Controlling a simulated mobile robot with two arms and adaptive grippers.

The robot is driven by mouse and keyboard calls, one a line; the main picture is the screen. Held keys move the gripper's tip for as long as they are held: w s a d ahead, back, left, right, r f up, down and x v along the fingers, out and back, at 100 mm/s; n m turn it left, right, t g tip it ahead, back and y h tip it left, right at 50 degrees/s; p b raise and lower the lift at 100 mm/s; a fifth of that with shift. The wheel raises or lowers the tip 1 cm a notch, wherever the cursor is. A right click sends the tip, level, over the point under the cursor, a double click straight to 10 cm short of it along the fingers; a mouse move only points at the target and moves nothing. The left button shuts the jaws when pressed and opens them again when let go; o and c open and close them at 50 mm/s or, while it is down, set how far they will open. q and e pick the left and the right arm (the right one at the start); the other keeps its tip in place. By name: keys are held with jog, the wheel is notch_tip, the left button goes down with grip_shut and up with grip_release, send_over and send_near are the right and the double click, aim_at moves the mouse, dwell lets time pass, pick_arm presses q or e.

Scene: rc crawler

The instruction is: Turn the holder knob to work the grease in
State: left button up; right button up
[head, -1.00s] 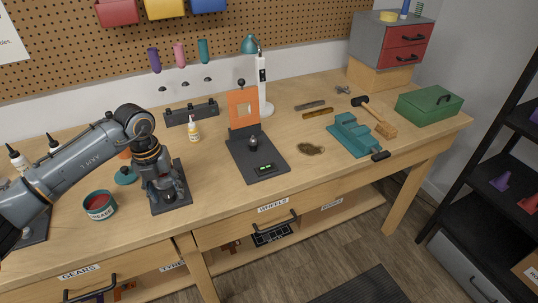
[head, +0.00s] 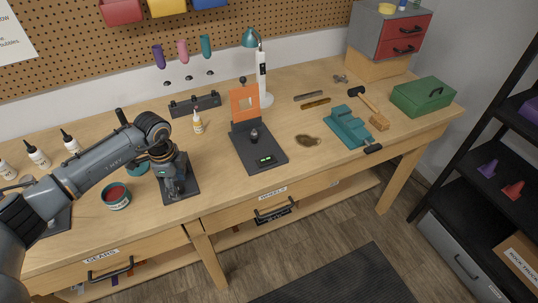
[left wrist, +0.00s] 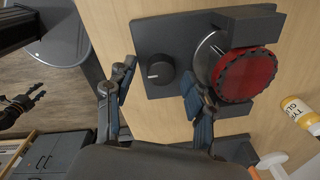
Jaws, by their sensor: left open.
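The holder is a dark base plate (head: 184,197) on the left part of the bench, partly hidden by my left gripper (head: 176,184). In the left wrist view the holder's plate (left wrist: 170,20) carries a round black knob (left wrist: 160,72) with a pale mark. Beside the knob, a red disc with a dark toothed rim (left wrist: 247,75) sits in the holder. My left gripper (left wrist: 157,84) is open, one finger on each side of the knob; I cannot tell whether they touch it.
An open grease tin (head: 117,199) stands left of the holder, with a teal lid (head: 138,169) near it. A glue bottle (head: 198,124) stands behind. A dark stand with an orange plate (head: 244,103) is to the right. The bench front edge is close.

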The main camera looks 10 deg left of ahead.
aim_at(179, 187)
pick_arm(q)
jog(key=n, duration=0.1)
jog(key=n+p, duration=0.1)
jog(key=shift+r+n, duration=0.25)
jog(key=shift+n, duration=0.15)
jog(key=shift+w+r+b, duration=0.1)
jog(key=shift+r+b, duration=0.45)
jog(key=shift+r, duration=0.15)
notch_tip(179, 187, up, 12)
jog(key=b, duration=0.3)
jog(key=s+d+r+m+t+h, duration=0.1)
jog(key=d+m+h, duration=0.2)
jog(key=d, duration=1)
jog(key=s+d+m+t+h, duration=0.1)
jog(key=d+m+h, duration=0.3)
jog(key=d+h, duration=0.6)
jog(key=shift+s+d+r+h, duration=0.35)
jog(key=shift+s+d, duration=0.35)
jog(key=shift+d, duration=1.2)
pick_arm(e)
jog(key=shift+w+f, duration=0.2)
jog(key=shift+f, duration=1.15)
